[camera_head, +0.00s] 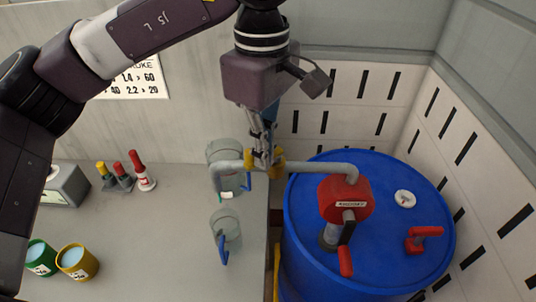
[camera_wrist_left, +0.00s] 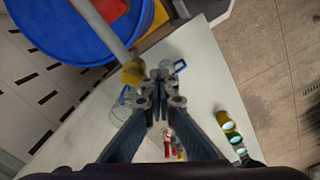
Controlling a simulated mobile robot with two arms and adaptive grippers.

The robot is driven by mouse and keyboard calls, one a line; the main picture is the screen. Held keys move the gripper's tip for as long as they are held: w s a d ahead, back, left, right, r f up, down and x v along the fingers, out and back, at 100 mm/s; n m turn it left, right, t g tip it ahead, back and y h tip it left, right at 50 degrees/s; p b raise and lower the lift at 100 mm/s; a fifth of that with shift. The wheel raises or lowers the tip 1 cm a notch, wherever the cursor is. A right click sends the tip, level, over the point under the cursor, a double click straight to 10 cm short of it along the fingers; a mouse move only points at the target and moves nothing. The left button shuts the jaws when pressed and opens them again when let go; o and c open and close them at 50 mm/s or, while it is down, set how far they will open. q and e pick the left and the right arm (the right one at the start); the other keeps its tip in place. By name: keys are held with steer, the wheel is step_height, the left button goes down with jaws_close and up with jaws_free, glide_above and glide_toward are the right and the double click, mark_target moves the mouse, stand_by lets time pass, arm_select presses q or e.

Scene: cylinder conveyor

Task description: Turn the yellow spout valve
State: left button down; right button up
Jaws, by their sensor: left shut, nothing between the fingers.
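The yellow spout valve (camera_head: 278,167) sits on the grey spout pipe (camera_head: 325,167) that runs from the red pump (camera_head: 345,190) on the blue barrel (camera_head: 305,250). My left gripper (camera_head: 264,152) points down at the valve, and its fingers are shut with nothing between them. In the wrist view the shut fingertips (camera_wrist_left: 160,82) are close beside the yellow valve (camera_wrist_left: 132,74). I cannot tell whether they touch it. The fingers hide part of the valve in the head view. My right gripper is in neither view.
A clear jug stands below the spout's end, and another clear jug (camera_head: 229,222) with a blue handle (camera_head: 222,250) stands nearer. Green (camera_head: 40,258) and yellow (camera_head: 78,263) cups stand at the lower left. A red barrel handle (camera_head: 422,237) lies right of the pump. Walls close in behind.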

arm_select(q)
steer(key=shift+w, duration=0.1)
steer(key=shift+w+a, duration=0.4)
steer(key=shift+w, duration=0.3)
steer(key=shift+w+a, duration=0.1)
steer(key=shift+w, duration=0.5)
steer(key=c, duration=0.8)
jaws_free()
steer(key=shift+w, duration=0.1)
